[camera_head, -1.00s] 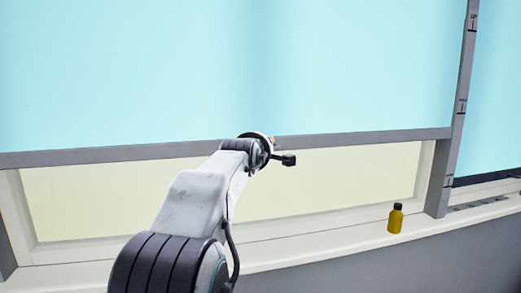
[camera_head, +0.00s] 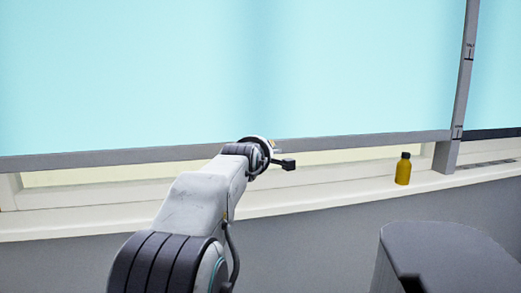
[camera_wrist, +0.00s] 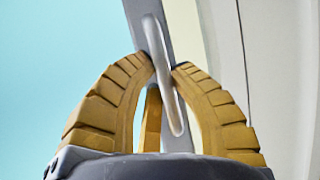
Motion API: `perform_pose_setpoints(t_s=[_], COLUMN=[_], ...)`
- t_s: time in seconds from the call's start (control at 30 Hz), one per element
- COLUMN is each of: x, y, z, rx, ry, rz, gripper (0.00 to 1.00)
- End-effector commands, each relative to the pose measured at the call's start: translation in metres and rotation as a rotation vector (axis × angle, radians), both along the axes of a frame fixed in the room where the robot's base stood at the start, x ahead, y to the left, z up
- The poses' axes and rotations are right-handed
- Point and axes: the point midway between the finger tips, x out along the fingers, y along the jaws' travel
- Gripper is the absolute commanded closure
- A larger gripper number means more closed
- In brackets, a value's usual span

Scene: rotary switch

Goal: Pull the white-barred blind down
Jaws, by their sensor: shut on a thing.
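The pale blue blind (camera_head: 330,70) fills the upper head view, with a light grey bar (camera_head: 370,142) along its lower edge. In the wrist view, a slim pale handle (camera_wrist: 154,35) stands out from the grey bar (camera_wrist: 137,12). My gripper (camera_wrist: 164,68) has its yellow ribbed fingers closed on the handle, one on each side. In the head view my gripper (camera_head: 275,146) is at the bar, its fingers mostly hidden behind my wrist. A narrow strip of cream window pane shows below the bar.
A yellow bottle with a black cap (camera_head: 403,170) stands on the white sill (camera_head: 330,193) right of my arm. A grey post (camera_head: 461,80) with marks edges the blind. Another blind (camera_head: 498,65) with a dark bar is farther right. A grey block (camera_head: 440,255) is at lower right.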

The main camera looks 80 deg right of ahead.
Motion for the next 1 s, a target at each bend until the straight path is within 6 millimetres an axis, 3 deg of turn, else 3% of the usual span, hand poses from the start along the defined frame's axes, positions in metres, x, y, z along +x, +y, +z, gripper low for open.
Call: perform_pose_setpoints(t_s=[0.03,0.1,0.5,0.53,0.8,1.0], x=[0.0007,0.0008,0.0007,0.0008,-0.0005,-0.0007], y=[0.0,0.0,-0.0003,-0.0004,-0.0005,-0.0005], z=[-0.0106,-0.0135,-0.0182,-0.0184,-0.0185,-0.0166], rx=[0.003,0.003,0.013,0.013,0.013,0.009], ry=[-0.002,-0.002,-0.002,-0.002,-0.002,-0.001], rz=[0.0,0.0,0.001,0.001,-0.001,-0.001], gripper=[1.0,1.0,1.0,0.78,0.54,0.53])
